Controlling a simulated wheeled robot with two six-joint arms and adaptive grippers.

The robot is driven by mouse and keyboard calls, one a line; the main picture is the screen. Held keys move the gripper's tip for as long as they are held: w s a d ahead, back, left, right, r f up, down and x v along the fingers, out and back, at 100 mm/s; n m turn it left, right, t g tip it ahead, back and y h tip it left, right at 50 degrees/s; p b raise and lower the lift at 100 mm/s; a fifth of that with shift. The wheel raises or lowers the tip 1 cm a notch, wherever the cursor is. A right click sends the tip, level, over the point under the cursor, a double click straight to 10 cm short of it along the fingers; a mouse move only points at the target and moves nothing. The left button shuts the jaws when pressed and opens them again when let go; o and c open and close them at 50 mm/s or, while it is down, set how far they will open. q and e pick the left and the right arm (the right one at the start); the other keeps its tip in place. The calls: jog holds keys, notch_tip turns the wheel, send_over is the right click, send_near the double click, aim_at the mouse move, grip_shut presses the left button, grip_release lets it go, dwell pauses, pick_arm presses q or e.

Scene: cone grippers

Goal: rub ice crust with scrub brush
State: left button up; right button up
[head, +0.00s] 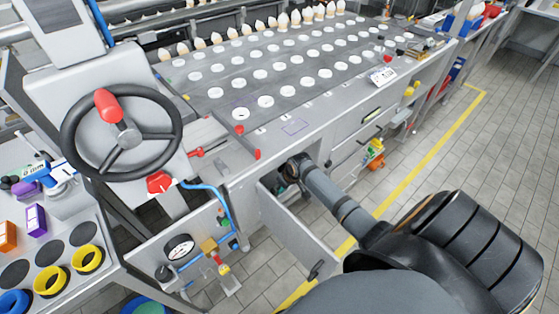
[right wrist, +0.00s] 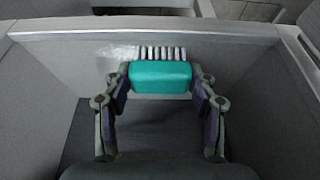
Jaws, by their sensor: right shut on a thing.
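The scrub brush (right wrist: 160,77) has a teal block body and a row of white bristles. My right gripper (right wrist: 160,84) is shut on the teal body from both sides. The bristles point at the inner wall of a grey compartment, and I cannot tell whether they touch it. The ice crust (right wrist: 114,52) is a pale, frosty patch on that wall, just left of the bristles; part of it may be hidden behind the brush. In the head view my right arm reaches into the open compartment, and the brush and ice crust are hidden there. My left gripper is not in view.
The open compartment door (head: 298,238) stands out beside my right arm. A steering wheel (head: 122,132), a blue hose (head: 212,190) and a gauge (head: 179,247) are left of it. The table of white discs (head: 265,101) lies above. The tiled floor at right is clear.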

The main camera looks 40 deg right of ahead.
jog(key=shift+w+d+f, duration=0.1)
jog(key=shift+d+f, duration=0.05)
jog(key=shift+d, duration=1.75)
jog(key=shift+w+d+b, duration=0.15)
jog(key=shift+d+b, duration=0.25)
jog(key=shift+d, duration=1.5)
jog(key=shift+p, duration=0.35)
jog(key=shift+a+p, duration=0.3)
jog(key=shift+a, duration=0.15)
jog(key=a, duration=0.1)
jog(key=a+p, duration=0.1)
jog(key=shift+s+a, duration=0.2)
jog(key=shift+a, duration=0.1)
jog(key=shift+a+f, duration=0.1)
jog(key=shift+a, duration=0.15)
jog(key=shift+s+a+p, duration=0.2)
jog(key=shift+a+p, duration=0.95)
jog(key=shift+a, duration=0.75)
